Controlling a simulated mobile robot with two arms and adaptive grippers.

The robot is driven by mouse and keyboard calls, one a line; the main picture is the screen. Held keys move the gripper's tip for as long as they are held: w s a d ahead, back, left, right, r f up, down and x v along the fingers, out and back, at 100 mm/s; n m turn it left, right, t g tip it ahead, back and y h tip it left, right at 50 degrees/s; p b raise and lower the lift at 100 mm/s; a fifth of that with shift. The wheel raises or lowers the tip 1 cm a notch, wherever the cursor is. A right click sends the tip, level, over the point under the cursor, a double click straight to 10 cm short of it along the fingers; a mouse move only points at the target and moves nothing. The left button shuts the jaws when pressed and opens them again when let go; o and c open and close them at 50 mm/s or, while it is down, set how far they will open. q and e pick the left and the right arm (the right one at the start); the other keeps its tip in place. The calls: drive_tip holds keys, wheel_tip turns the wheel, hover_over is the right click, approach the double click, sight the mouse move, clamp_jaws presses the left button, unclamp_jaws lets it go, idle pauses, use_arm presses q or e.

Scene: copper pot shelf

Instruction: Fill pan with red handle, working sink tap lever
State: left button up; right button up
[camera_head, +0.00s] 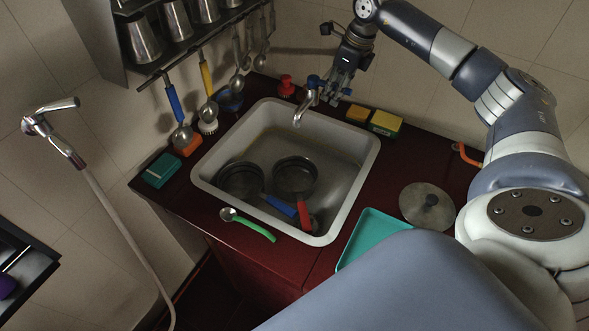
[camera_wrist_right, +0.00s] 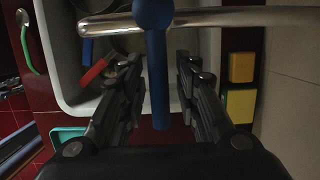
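The pan with the red handle (camera_head: 294,178) lies in the sink (camera_head: 366,165), its red handle pointing to the front. Its red handle also shows in the right wrist view (camera_wrist_right: 96,72). The metal tap (camera_head: 303,108) stands at the sink's back edge, its spout over the basin; I see no water stream. Its blue lever (camera_wrist_right: 158,75) lies between the fingers of my right gripper (camera_wrist_right: 160,90), with gaps on both sides. The right gripper is open and also shows in the head view (camera_head: 334,93), at the tap. My left gripper is not in view.
A pan with a blue handle (camera_head: 240,180) lies left in the sink. Yellow-green sponges (camera_head: 385,122) lie right of the tap. A green-handled spoon (camera_head: 250,224), a teal tray (camera_head: 372,232) and a metal lid (camera_head: 425,205) lie around the sink. Utensils hang at the back left.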

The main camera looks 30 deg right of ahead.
drive_tip(key=shift+s+a, duration=0.2)
drive_tip(key=shift+a, duration=0.15)
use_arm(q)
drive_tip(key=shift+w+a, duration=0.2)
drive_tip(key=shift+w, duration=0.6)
use_arm(e)
drive_tip(key=shift+s+a, duration=0.15)
drive_tip(key=shift+a, duration=0.15)
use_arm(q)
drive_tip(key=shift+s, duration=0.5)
use_arm(e)
drive_tip(key=shift+s+a, duration=0.3)
drive_tip(key=shift+a, duration=0.45)
